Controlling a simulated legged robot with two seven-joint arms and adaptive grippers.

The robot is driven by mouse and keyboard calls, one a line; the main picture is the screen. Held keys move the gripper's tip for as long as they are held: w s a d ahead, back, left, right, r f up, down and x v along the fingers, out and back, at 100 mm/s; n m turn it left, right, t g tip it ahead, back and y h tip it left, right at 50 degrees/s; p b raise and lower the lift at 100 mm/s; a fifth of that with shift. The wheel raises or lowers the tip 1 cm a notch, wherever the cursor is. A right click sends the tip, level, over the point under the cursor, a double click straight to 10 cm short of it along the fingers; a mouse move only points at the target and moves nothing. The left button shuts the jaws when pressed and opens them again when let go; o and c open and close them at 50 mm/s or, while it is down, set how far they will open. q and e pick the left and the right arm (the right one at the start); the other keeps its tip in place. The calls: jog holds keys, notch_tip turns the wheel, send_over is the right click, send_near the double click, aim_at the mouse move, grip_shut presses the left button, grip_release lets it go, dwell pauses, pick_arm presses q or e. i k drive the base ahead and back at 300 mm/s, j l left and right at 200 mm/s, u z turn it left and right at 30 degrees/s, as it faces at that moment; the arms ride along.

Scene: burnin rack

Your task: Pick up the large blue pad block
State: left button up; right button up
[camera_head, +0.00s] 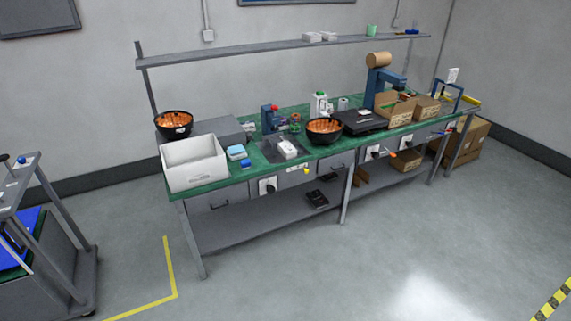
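A light-blue pad block (236,150) lies near the front edge of the green-topped workbench, just right of the white bin. It looks like the larger of two blue pieces there. A smaller, darker blue block (245,163) sits in front of it, close to the bench edge. Both are small in the picture, so fine detail cannot be told. Neither of my grippers is in view, and nothing is seen touching the blocks.
The white bin (193,171) and a black bowl (174,123) stand left of the blocks; a white device (287,150) is to the right. A dark cart (60,232) stands at far left. The floor (300,265) before the bench is clear.

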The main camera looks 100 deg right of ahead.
aim_at(244, 164)
jog(key=z, duration=3)
jog(key=i+l, duration=0.15)
jog(key=i+u, duration=0.05)
jog(key=i, duration=0.05)
